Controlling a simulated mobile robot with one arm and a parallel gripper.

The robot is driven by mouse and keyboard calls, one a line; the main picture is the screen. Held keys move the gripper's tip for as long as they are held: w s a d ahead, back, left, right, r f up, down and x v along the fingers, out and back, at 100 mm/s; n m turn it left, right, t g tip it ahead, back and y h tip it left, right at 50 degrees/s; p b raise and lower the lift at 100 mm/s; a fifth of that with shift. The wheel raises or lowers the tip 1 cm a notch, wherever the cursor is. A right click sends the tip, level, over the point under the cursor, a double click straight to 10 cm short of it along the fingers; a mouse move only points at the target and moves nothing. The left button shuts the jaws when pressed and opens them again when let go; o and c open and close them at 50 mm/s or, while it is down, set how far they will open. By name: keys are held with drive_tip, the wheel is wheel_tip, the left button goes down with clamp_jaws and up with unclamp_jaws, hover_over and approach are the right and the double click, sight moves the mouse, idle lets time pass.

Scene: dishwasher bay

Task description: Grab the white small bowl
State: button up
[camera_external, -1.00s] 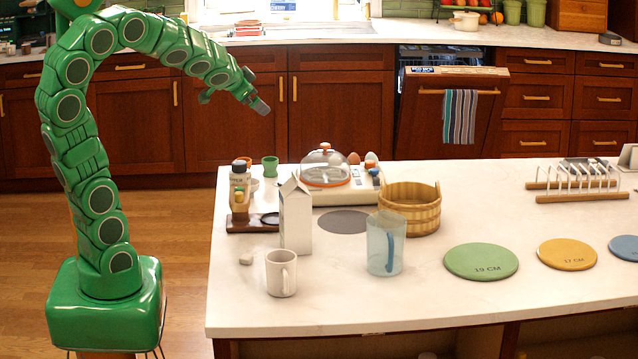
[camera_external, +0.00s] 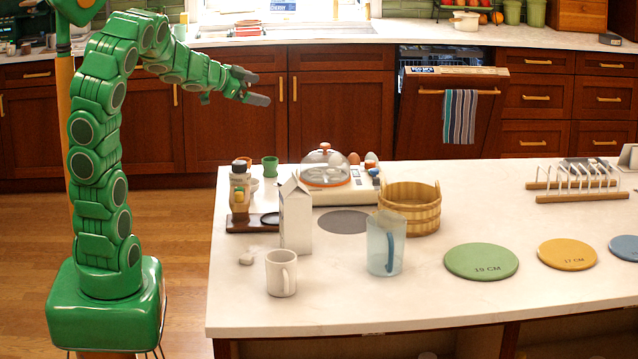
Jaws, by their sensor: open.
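I cannot clearly make out a white small bowl in this view. A small pale round vessel (camera_external: 254,184) sits partly hidden behind the bottle at the island's back left; I cannot tell whether it is a bowl. My gripper (camera_external: 258,87) is open and empty. It hangs in the air at the upper left, in front of the dark wooden cabinets in the picture and above the level of the island top. It is apart from every object.
The white island top (camera_external: 350,290) holds a white mug (camera_external: 281,273), a carton (camera_external: 296,218), a blue-handled jug (camera_external: 378,250), a wooden tub (camera_external: 412,210), an egg cooker (camera_external: 325,180) and a dish rack (camera_external: 580,183). Its front is mostly clear. Round mats, including a green one (camera_external: 481,261), lie at right.

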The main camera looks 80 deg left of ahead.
sight(258, 187)
drive_tip(key=shift+s+d+f+t+h, duration=0.9)
drive_tip(key=shift+s+d+f+h, duration=1.25)
drive_tip(key=shift+s+f+h, duration=1.45)
drive_tip(key=shift+m+y, duration=0.3)
drive_tip(key=shift+y, duration=0.1)
drive_tip(key=f, duration=1.7)
drive_tip(key=shift+s, duration=0.35)
drive_tip(key=shift+x, duration=3.8)
drive_tip(key=c, duration=1.1)
